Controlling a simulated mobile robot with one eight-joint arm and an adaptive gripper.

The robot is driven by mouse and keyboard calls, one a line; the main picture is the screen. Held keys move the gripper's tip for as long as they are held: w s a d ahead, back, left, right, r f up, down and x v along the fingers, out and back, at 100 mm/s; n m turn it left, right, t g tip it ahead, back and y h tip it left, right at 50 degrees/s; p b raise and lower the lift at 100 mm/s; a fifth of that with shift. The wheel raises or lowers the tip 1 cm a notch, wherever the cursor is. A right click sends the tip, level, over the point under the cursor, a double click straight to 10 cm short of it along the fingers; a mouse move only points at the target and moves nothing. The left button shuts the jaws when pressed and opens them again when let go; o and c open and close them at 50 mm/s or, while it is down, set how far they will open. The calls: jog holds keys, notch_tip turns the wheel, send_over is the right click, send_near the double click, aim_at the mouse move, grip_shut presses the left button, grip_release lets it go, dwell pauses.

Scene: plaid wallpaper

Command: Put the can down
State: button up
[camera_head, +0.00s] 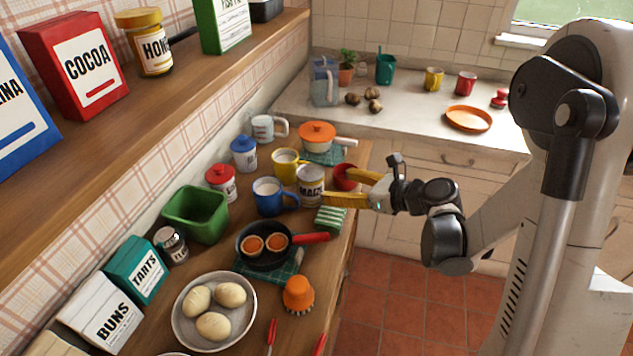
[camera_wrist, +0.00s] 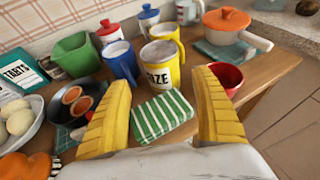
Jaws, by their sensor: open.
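The can is a white and yellow tin labelled MAIZE (camera_head: 311,186). It stands upright on the wooden counter (camera_head: 215,258), and it also shows in the wrist view (camera_wrist: 160,68). My gripper (camera_head: 350,188) has its yellow fingers spread at the counter's right edge. In the wrist view the open fingers (camera_wrist: 168,100) have nothing between their tips, and the can stands ahead of them. A green striped cloth (camera_wrist: 161,116) lies in front of the can.
A blue mug (camera_head: 270,197), a yellow mug (camera_head: 285,165) and a red bowl (camera_head: 345,177) crowd around the can. An orange-lidded pot (camera_head: 317,138) stands behind. A pan (camera_head: 262,247) with a red handle lies nearer. A shelf (camera_head: 190,75) overhangs the left side.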

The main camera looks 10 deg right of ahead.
aim_at(310, 172)
jog(key=b+x, duration=0.1)
jog(key=x, duration=0.3)
jog(key=shift+a+f, duration=0.15)
jog(key=shift+a, duration=0.1)
jog(key=x, duration=0.2)
jog(key=b+x, duration=0.1)
jog(key=x, duration=0.1)
jog(key=b+x, duration=0.1)
jog(key=x, duration=0.1)
jog(key=shift+w+r, duration=0.25)
jog(key=shift+d+r, duration=0.1)
jog(key=c, duration=1.2)
jog(key=shift+r, duration=0.1)
notch_tip(310, 172, up, 4)
jog(key=shift+r+p, duration=0.25)
jog(key=shift+p, duration=0.9)
jog(key=s+d+r+m+t+h+p, duration=0.1)
jog(key=s+d+r+m+h, duration=0.1)
jog(key=s+d+r, duration=0.2)
jog(key=s+d+r+m+t+h+p, duration=0.2)
jog(key=s+d+r, duration=0.3)
jog(key=d, duration=0.4)
jog(key=shift+d+m+h+p, duration=0.2)
jog(key=shift+m+h+p, duration=0.1)
jog(key=shift+m+h, duration=0.5)
